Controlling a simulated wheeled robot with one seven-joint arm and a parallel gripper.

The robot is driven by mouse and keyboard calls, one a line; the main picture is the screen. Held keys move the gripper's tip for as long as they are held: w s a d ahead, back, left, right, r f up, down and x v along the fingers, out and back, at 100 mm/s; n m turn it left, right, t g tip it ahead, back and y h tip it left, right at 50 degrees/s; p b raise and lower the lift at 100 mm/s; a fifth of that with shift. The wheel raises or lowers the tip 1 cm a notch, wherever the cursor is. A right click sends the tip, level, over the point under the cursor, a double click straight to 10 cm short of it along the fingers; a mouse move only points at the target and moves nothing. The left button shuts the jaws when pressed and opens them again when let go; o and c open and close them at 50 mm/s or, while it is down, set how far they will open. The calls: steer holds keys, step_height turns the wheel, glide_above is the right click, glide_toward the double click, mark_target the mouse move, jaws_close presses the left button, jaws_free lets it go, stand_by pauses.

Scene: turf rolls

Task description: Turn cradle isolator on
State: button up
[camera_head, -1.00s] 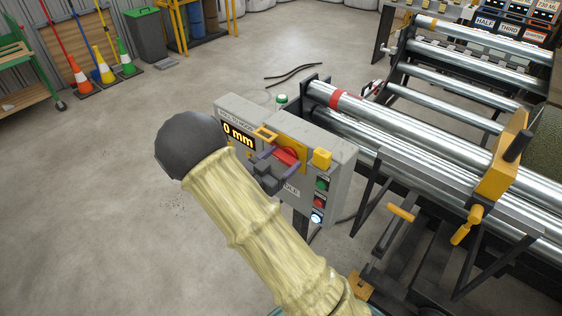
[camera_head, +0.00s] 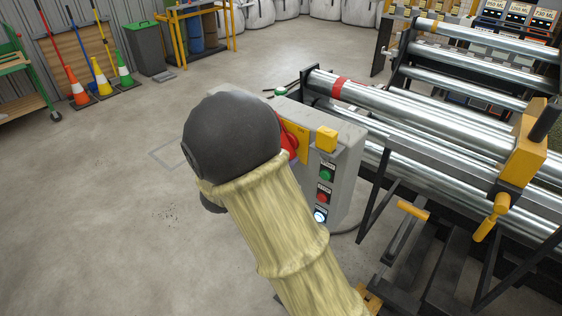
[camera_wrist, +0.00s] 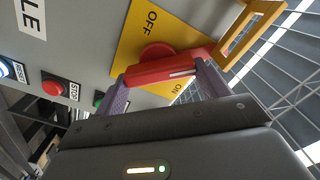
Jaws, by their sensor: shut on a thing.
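The cradle isolator is a red rotary handle (camera_wrist: 168,67) on a yellow plate (camera_wrist: 125,52) lettered OFF and ON. In the wrist view my gripper (camera_wrist: 163,76) has its two purple fingers on either side of the red handle and is shut on it. The handle's white line lies close to the ON lettering; its exact setting is hard to tell from this angle. In the head view only part of the red handle (camera_head: 289,146) shows past my dark wrist, and my gripper is hidden there.
Metal rollers (camera_head: 420,110) run to the right. A yellow hasp (camera_wrist: 250,30) sticks out near the plate.

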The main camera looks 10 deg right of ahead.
steer(key=m+b, duration=0.2)
steer(key=b, duration=0.2)
steer(key=m+b, duration=0.3)
steer(key=b, duration=0.1)
steer(key=m+b, duration=0.3)
steer(key=b, duration=0.1)
steer(key=shift+s+f+b, duration=0.1)
steer(key=shift+f+b, duration=0.2)
steer(key=shift+f, duration=0.1)
steer(key=shift+r, duration=0.1)
steer(key=o, duration=1)
steer(key=v, duration=1.7)
steer(key=shift+s+a+r+p, duration=0.1)
steer(key=shift+a+p, duration=0.05)
steer(key=shift+p, duration=0.15)
